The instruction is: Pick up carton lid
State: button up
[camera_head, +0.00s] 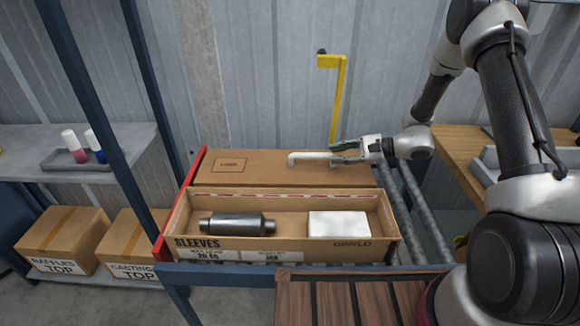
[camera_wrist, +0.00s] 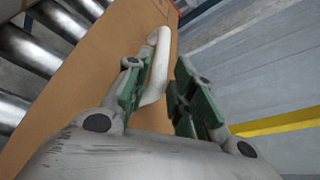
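The carton lid (camera_head: 260,174) is a flat brown panel with a printed label outline, directly behind the open carton (camera_head: 376,248). A white bar handle (camera_head: 305,159) is on the lid. My gripper (camera_head: 343,151) is at the handle's right end. In the wrist view my gripper (camera_wrist: 157,70) is open, with green-padded fingers apart. The white handle (camera_wrist: 160,50) lies between the fingers, nearer the left one. I cannot tell whether it touches that finger. The brown lid (camera_wrist: 95,75) shows beneath.
The carton holds a dark metal muffler (camera_head: 238,223) and a white block (camera_head: 339,224). Rollers (camera_head: 425,215) lie to the right. A yellow bracket (camera_head: 337,95) rises behind the lid. A red rail (camera_head: 180,205) borders the left. A slatted wooden surface (camera_head: 335,303) is in front.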

aim_at(321, 155)
jog(key=x, duration=0.7)
jog(key=shift+a+r, duration=0.15)
grip_shut()
